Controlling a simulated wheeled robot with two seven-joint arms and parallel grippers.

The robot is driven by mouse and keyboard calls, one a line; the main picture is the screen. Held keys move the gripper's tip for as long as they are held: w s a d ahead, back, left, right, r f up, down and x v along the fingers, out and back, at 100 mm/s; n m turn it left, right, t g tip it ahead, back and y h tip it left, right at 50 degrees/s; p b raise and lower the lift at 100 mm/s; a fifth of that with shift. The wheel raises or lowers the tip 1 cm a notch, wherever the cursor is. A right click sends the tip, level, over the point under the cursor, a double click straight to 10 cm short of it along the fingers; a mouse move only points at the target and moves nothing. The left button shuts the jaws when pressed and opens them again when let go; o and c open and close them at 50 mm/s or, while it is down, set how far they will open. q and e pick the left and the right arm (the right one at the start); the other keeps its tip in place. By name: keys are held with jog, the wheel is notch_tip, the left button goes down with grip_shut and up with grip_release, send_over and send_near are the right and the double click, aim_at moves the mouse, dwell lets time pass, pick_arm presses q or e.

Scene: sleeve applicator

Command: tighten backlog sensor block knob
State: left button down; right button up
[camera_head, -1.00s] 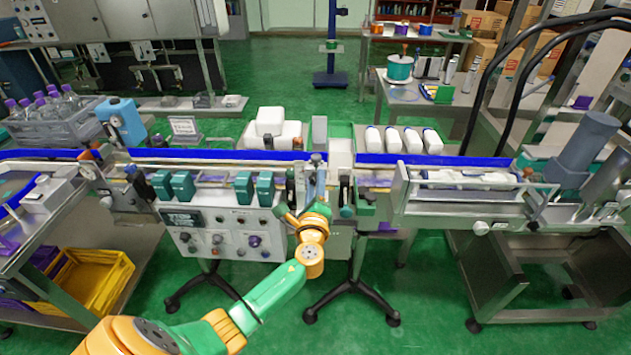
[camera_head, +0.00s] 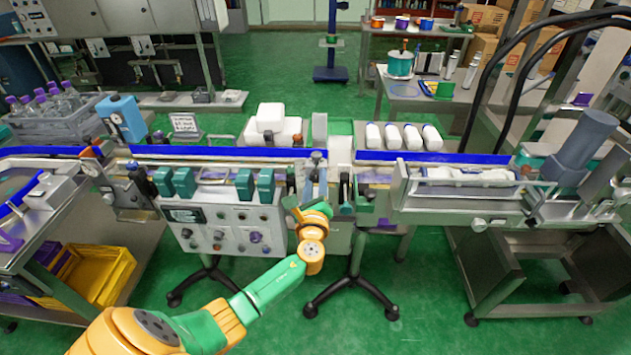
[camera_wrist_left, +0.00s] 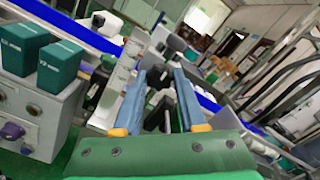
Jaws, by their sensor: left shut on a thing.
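My left gripper (camera_head: 311,187) is at the front edge of the conveyor line, at the middle sensor block (camera_head: 318,171). In the left wrist view its two blue-grey fingers (camera_wrist_left: 160,78) stand apart on either side of a small dark part, which I take for the block's knob (camera_wrist_left: 157,100). The gripper is shut on it. The contact itself is mostly hidden by the fingers and the orange-green wrist. Whether the knob has turned cannot be seen. My right gripper is not in view.
A control box with teal modules (camera_head: 184,182) stands just left of the gripper. A dark clamp post (camera_head: 346,187) is close on its right. The blue conveyor rail (camera_head: 230,154) runs behind. White bottles (camera_head: 390,136) lie behind the rail. Green floor is free in front.

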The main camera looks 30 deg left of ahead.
pick_arm(q)
jog(key=shift+c, duration=2.3)
grip_release()
jog(key=shift+s+d, duration=0.1)
jog(key=shift+s, duration=0.05)
jog(key=v, duration=0.7)
